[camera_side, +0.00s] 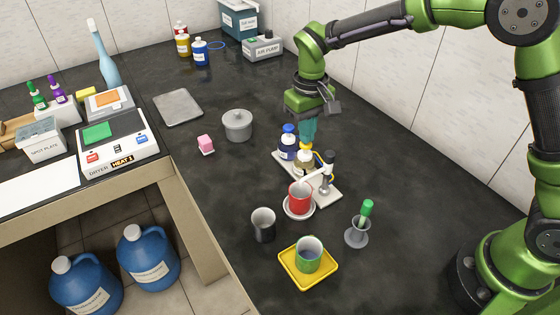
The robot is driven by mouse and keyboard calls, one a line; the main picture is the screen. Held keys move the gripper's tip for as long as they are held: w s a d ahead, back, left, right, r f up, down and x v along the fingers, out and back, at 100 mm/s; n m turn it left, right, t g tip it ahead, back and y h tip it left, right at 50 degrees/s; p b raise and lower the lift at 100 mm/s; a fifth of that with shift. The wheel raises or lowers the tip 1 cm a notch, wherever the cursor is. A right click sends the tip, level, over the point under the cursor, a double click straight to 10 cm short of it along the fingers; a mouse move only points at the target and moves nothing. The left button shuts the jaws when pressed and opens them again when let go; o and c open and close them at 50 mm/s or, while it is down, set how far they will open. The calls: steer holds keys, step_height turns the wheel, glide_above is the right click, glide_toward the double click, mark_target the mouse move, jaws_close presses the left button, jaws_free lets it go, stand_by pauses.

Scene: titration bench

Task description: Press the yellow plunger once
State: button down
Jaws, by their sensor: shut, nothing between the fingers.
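The yellow plunger (306,148) shows as a small yellow patch on top of a pale bottle (304,163) on the white stand base (322,196). My gripper (308,139) points down with its teal fingers shut and empty. The fingertips are directly over the yellow plunger in the picture and hide part of it. I cannot tell whether they touch it. A white arm (316,174) on the stand reaches over a red cup (299,193) on a white dish.
The bench right of the stand is clear.

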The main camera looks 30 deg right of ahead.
steer(key=shift+f, duration=0.95)
steer(key=shift+r, duration=1.5)
step_height(320, 180, up, 6)
